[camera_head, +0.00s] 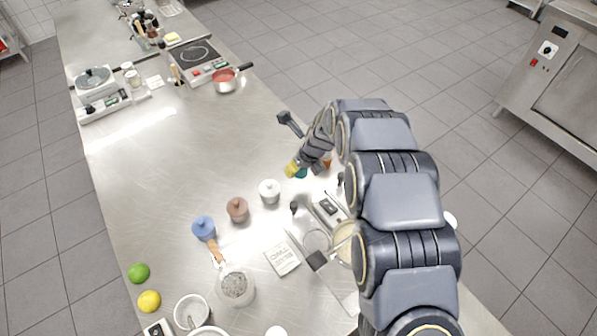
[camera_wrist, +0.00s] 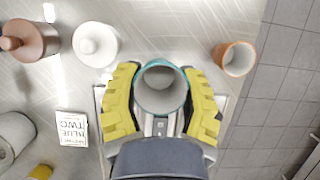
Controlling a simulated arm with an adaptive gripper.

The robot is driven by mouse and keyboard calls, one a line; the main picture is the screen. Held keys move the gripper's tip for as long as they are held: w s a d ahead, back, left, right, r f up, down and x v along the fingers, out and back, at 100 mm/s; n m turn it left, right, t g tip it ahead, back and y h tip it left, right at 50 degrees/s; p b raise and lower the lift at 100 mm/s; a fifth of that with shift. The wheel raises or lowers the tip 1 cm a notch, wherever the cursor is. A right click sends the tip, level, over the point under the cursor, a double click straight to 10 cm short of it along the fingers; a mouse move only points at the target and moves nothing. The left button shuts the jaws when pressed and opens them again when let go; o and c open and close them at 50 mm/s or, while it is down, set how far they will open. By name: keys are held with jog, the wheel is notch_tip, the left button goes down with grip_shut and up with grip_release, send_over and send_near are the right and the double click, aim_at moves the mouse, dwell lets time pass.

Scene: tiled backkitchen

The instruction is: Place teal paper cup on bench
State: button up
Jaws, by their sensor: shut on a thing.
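The teal paper cup (camera_wrist: 182,101) is between the yellow fingers of my gripper (camera_wrist: 160,85) in the wrist view, its open mouth towards the camera. My gripper is shut on it, one finger on each side. In the head view only a small teal patch of the cup (camera_head: 301,174) shows beside the yellow fingertip of my gripper (camera_head: 293,170); the arm hides the rest. The steel bench (camera_head: 150,180) lies below. I cannot tell whether the cup's base touches the bench.
An orange-brown cup (camera_wrist: 239,58) stands right of the teal cup, near the bench edge. A white lidded jar (camera_head: 269,191), a brown jar (camera_head: 237,209) and a blue jar (camera_head: 203,228) stand to the left. A printed card (camera_head: 282,259) lies nearer. The bench middle is clear.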

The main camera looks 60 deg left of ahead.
aim_at(299, 180)
jog(key=shift+w+a+f, duration=0.25)
jog(key=shift+a+f, duration=0.25)
jog(key=shift+f, duration=0.25)
jog(key=shift+w+a+f, duration=0.25)
jog(key=shift+a+f, duration=0.25)
jog(key=shift+f, duration=1.75)
jog(key=shift+f, duration=0.15)
jog(key=o, duration=1.1)
jog(key=v, duration=1.2)
jog(key=shift+w, duration=0.1)
